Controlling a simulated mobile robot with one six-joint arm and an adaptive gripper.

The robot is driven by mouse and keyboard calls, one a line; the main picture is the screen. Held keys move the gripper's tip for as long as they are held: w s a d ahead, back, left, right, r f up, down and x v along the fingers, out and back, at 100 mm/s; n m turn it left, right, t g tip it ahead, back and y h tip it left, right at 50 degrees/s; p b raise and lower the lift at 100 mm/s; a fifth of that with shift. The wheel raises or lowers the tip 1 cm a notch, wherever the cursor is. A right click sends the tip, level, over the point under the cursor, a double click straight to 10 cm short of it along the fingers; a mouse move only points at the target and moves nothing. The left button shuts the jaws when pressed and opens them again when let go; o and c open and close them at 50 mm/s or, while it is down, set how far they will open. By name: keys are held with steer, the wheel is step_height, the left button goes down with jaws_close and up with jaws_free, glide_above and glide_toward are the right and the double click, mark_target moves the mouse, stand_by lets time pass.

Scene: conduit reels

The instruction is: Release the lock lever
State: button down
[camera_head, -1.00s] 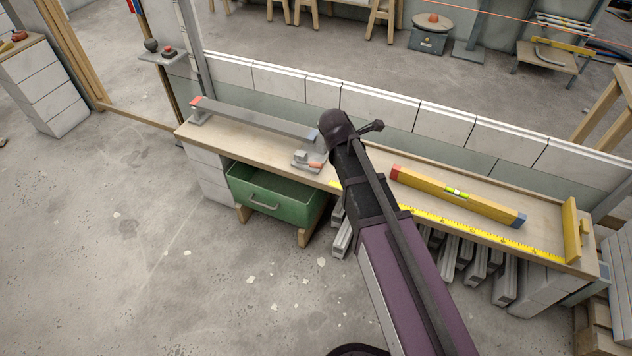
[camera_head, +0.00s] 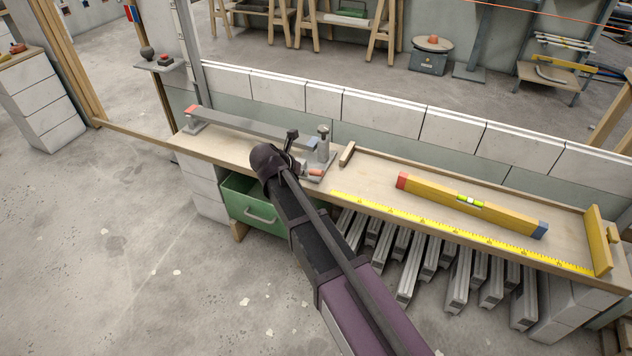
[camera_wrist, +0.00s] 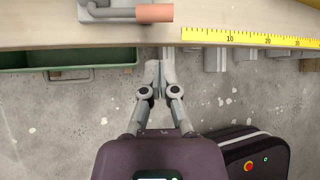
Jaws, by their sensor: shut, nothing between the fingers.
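The lock lever is a grey bar with an orange grip (camera_wrist: 153,13). It lies across a grey metal fixture on the bench, at the top edge of the wrist view, where the fixture is cut off. In the head view the orange grip (camera_head: 315,172) shows just right of my arm's end, in front of an upright grey post (camera_head: 323,145). My gripper (camera_wrist: 158,66) is shut and empty. In the wrist view its fingertips appear just below the bench's front edge, below the lever and apart from it. In the head view my arm hides the fingers.
A yellow tape measure (camera_head: 460,232) runs along the bench edge, with a yellow level (camera_head: 470,203) behind it. A small wooden block (camera_head: 347,154) lies right of the fixture. A green open drawer (camera_head: 250,207) and grey profiles are below the bench.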

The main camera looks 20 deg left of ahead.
mark_target(310, 171)
steer(key=shift+f, duration=0.15)
steer(key=shift+b+x, duration=3.75)
steer(key=shift+x, duration=1.2)
